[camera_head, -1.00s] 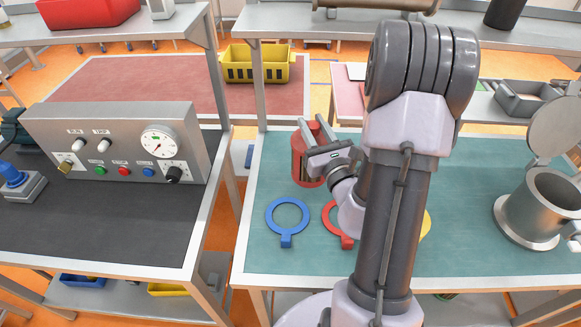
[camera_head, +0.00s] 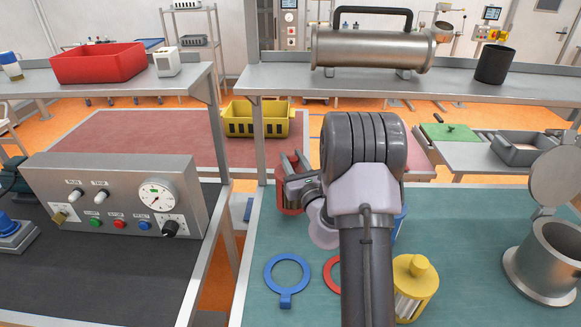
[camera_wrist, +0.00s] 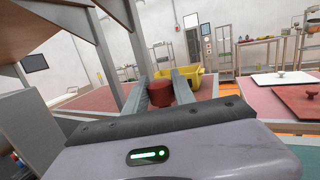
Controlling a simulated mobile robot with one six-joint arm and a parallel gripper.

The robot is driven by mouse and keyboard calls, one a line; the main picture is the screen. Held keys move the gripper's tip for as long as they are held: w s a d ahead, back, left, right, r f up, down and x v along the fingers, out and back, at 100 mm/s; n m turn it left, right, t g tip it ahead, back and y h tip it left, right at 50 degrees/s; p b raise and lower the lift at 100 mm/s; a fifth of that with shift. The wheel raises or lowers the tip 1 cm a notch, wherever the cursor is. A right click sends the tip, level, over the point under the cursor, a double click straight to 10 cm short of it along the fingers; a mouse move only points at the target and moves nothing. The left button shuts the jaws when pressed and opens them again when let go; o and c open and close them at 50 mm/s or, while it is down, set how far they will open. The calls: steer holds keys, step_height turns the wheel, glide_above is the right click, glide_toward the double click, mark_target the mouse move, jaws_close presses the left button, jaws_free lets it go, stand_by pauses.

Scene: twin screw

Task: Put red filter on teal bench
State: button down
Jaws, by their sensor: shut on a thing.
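The red filter (camera_head: 285,200) is a red cylinder, partly covered by my gripper (camera_head: 296,178) in the head view. My gripper is shut on it, near the back left of the teal bench (camera_head: 460,230). In the wrist view the red filter (camera_wrist: 160,94) shows between the two grey fingers of my gripper (camera_wrist: 163,86). The head view does not clearly show how far its lower end is from the bench top. My arm hides the middle of the bench.
On the bench are a blue ring (camera_head: 266,274), a partly hidden red ring (camera_head: 331,276), a yellow filter (camera_head: 414,285) and an open metal pot (camera_head: 548,262). A shelf (camera_head: 460,85) spans above the back. A control box (camera_head: 110,190) stands left.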

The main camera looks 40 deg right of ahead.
steer(key=shift+w+d+f, duration=0.1)
steer(key=shift+w+d, duration=0.2)
steer(key=shift+w, duration=0.6)
steer(key=shift+f+b, duration=0.9)
steer(key=shift+f, duration=0.8)
steer(key=shift+s, duration=0.1)
steer(key=shift+f, duration=0.2)
steer(key=c, duration=1)
jaws_free()
steer(key=shift+c, duration=0.2)
